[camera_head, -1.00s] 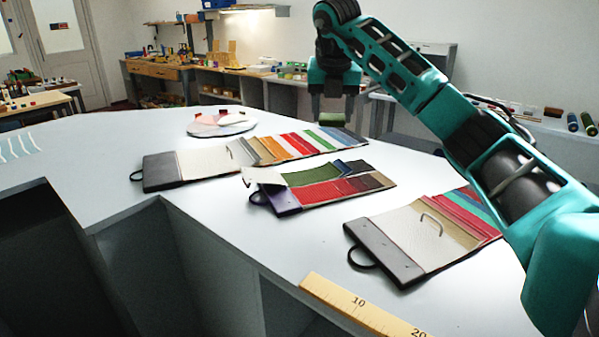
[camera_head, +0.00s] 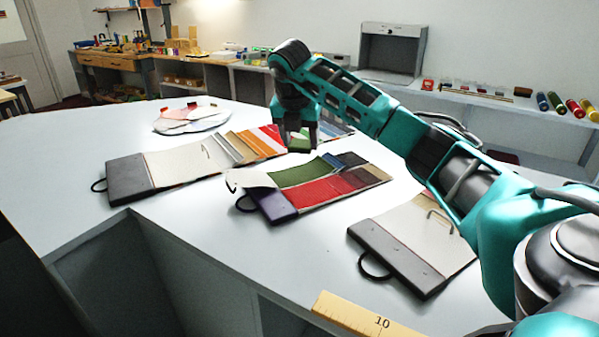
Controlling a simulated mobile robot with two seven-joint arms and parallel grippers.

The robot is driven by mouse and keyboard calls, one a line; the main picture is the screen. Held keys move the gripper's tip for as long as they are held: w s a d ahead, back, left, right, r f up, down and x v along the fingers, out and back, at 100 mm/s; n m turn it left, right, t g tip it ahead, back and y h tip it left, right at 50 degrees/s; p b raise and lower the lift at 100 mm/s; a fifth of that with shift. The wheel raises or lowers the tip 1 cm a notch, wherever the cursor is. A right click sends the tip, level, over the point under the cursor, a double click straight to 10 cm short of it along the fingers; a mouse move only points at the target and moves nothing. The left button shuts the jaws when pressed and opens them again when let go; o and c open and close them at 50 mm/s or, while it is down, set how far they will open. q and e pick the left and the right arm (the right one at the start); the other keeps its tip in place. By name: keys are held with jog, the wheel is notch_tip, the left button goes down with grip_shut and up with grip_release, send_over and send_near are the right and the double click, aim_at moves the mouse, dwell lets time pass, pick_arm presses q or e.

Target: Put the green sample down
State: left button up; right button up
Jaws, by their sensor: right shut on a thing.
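My right gripper (camera_head: 300,146) is shut on the green sample (camera_head: 299,143), a small dark green piece between its fingertips. The gripper points down over the middle of the counter, in front of the far swatch book (camera_head: 127,178) and just behind the middle swatch book (camera_head: 274,206). I cannot tell whether the sample touches anything below it. The gripper and arm hide part of the far book's colour strips. The middle book lies open, with a curled white sheet, a green swatch (camera_head: 302,173) and red swatches. My left gripper is not in view.
A near swatch book (camera_head: 395,254) lies at the right, partly behind my arm. A yellow ruler (camera_head: 350,313) lies at the front edge. A round colour fan (camera_head: 192,119) lies at the back left. The white counter (camera_head: 60,165) is bare at the left.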

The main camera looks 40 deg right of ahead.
aim_at(300, 146)
notch_tip(300, 146, down, 4)
jog(key=shift+f, duration=2.3)
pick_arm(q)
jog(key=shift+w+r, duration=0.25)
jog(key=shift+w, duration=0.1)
pick_arm(e)
jog(key=o, duration=1)
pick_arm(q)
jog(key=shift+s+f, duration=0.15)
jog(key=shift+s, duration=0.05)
